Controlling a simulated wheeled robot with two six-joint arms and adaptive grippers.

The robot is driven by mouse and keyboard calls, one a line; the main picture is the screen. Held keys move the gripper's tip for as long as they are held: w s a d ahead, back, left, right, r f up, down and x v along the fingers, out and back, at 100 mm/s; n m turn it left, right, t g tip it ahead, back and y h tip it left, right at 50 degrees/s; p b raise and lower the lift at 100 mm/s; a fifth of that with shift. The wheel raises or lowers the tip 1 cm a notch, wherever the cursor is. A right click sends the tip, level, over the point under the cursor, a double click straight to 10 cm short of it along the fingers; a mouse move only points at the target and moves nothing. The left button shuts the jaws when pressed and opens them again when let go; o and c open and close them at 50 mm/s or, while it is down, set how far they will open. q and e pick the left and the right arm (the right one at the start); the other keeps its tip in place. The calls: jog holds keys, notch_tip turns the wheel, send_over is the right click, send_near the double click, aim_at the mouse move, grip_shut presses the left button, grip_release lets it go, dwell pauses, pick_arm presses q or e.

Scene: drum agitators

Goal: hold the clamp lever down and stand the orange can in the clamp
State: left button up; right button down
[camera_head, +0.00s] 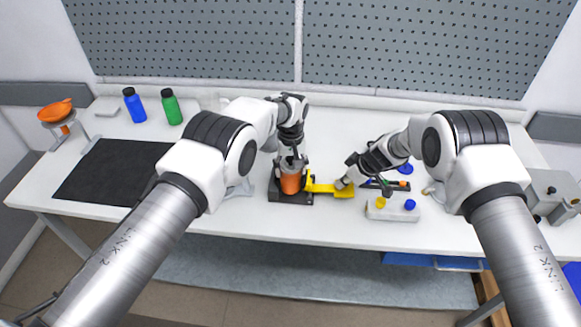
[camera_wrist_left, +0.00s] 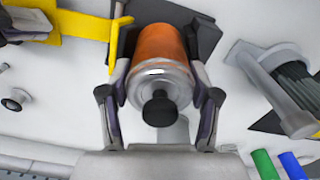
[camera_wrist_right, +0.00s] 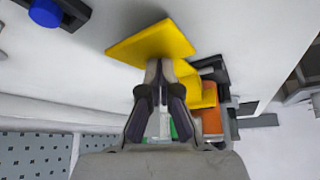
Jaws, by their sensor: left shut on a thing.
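The orange can (camera_head: 291,182) is upright at the dark clamp (camera_head: 276,192), held by my left gripper (camera_head: 291,170). In the left wrist view, the orange can (camera_wrist_left: 162,48) has a silver top and black knob, with one finger on each side. The dark clamp base (camera_wrist_left: 205,38) shows behind it; whether the can rests on the base is unclear. The yellow clamp lever (camera_head: 325,188) extends right from the clamp. My right gripper (camera_head: 343,183) is at its outer end. In the right wrist view, its closed fingertips meet the yellow lever plate (camera_wrist_right: 152,43); the contact point is partly hidden.
A white block with yellow and blue knobs (camera_head: 392,210) stands right of the lever. A black mat (camera_head: 112,170), a blue bottle (camera_head: 134,105) and a green bottle (camera_head: 171,107) are at left. An orange dish on a stand (camera_head: 56,110) stands far left. The front table edge is close to the clamp.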

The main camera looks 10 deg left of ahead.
pick_arm(q)
jog(key=shift+f, duration=0.35)
jog(key=o, duration=1.6)
jog(key=shift+c, duration=0.2)
jog(key=shift+r, duration=4.5)
pick_arm(e)
notch_tip(320, 180, up, 9)
jog(key=shift+f, duration=0.1)
